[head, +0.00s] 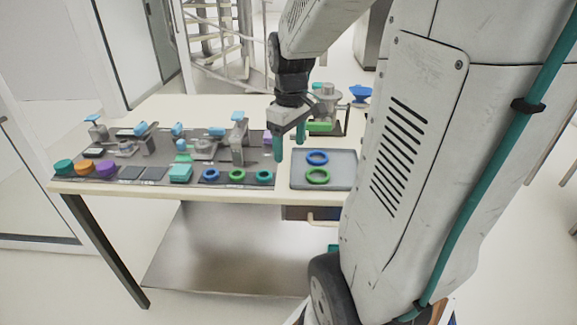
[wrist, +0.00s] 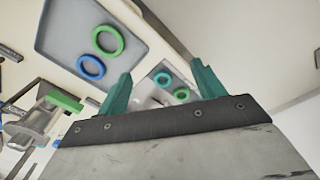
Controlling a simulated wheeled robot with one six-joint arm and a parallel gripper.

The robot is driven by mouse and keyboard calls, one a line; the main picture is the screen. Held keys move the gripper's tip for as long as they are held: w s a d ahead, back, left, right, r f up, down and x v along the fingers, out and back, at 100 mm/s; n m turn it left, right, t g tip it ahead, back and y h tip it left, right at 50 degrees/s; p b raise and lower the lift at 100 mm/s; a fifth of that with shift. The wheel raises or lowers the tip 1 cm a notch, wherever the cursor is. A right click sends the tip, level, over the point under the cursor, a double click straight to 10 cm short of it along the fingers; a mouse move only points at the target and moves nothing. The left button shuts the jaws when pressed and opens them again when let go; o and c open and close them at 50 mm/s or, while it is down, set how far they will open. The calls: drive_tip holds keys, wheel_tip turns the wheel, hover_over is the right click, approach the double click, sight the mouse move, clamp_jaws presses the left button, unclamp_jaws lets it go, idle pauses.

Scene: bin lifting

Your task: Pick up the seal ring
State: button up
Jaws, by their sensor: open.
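Seal rings show in two places. A blue ring (head: 317,152) and a green ring (head: 317,183) lie flat on the grey tray (head: 344,170). Another blue ring (head: 210,180), a green ring (head: 237,181) and a teal ring (head: 264,183) lie in a row on the dark mat's front edge. My gripper (head: 289,148) is open and empty, above the table near the tray's left edge. In the wrist view, the tray's blue ring (wrist: 90,77) and green ring (wrist: 107,54) are left of my fingers (wrist: 161,76). The teal ring (wrist: 162,85) appears between the fingers, farther off.
The dark mat (head: 130,173) carries several blue-topped fixtures and coloured caps at the left. A grey valve-like part (head: 328,100) with a green piece stands behind the tray, beside a blue funnel-shaped part (head: 360,92). The table's back left (head: 190,105) is clear.

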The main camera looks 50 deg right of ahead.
hover_over(316, 177)
wheel_tip(316, 177, down, 6)
drive_tip(key=shift+n, duration=0.4)
wheel_tip(316, 177, down, 8)
drive_tip(key=shift+r, duration=0.2)
drive_tip(key=shift+f, duration=0.5)
drive_tip(key=c, duration=0.6)
